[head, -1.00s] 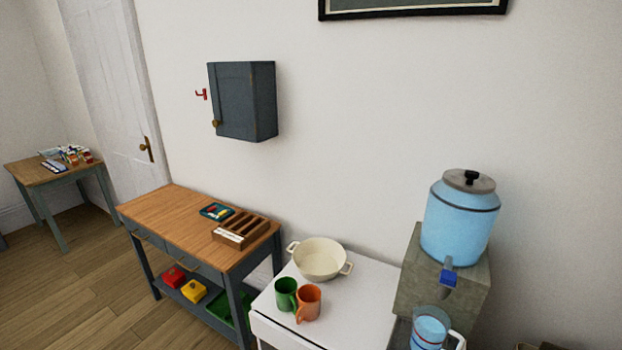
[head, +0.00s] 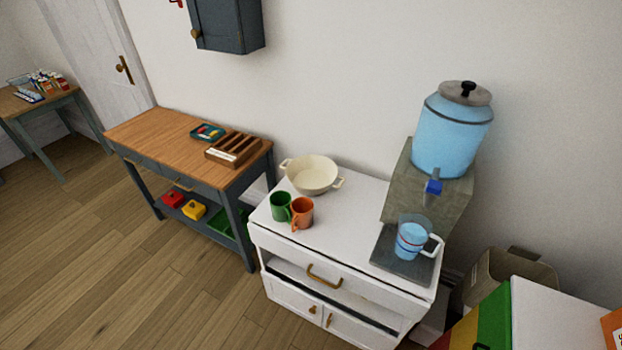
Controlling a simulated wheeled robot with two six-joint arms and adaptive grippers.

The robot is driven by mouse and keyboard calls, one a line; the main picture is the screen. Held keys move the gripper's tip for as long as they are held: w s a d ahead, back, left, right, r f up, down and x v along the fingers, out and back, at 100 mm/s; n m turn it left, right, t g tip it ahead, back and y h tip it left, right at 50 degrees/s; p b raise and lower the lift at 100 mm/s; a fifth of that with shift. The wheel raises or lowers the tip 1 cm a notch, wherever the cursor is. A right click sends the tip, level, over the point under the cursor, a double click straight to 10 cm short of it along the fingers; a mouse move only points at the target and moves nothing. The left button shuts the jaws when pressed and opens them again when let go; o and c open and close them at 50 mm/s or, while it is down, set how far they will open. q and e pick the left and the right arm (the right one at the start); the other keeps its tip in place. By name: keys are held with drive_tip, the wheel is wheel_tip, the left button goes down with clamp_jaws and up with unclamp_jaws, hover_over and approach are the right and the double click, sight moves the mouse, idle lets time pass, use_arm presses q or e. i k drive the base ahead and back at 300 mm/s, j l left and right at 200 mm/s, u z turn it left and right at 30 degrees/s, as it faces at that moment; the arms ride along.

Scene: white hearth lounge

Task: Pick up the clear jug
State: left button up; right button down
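The clear jug (head: 411,240) holds light-blue water and has a white handle on its right side. It stands upright on a dark grey tray (head: 391,262) at the right end of the white cabinet (head: 345,222), in front of the water dispenser (head: 450,135). The dispenser's blue tap is just above and behind the jug. Neither of my grippers shows in the head view.
A green mug (head: 281,207), an orange mug (head: 302,212) and a cream pot (head: 313,174) stand left of the jug. A bin (head: 510,272) and a white-topped unit (head: 562,318) are at right. Open wooden floor (head: 150,280) lies at front left.

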sight(413, 231)
drive_tip(key=z, duration=1.05)
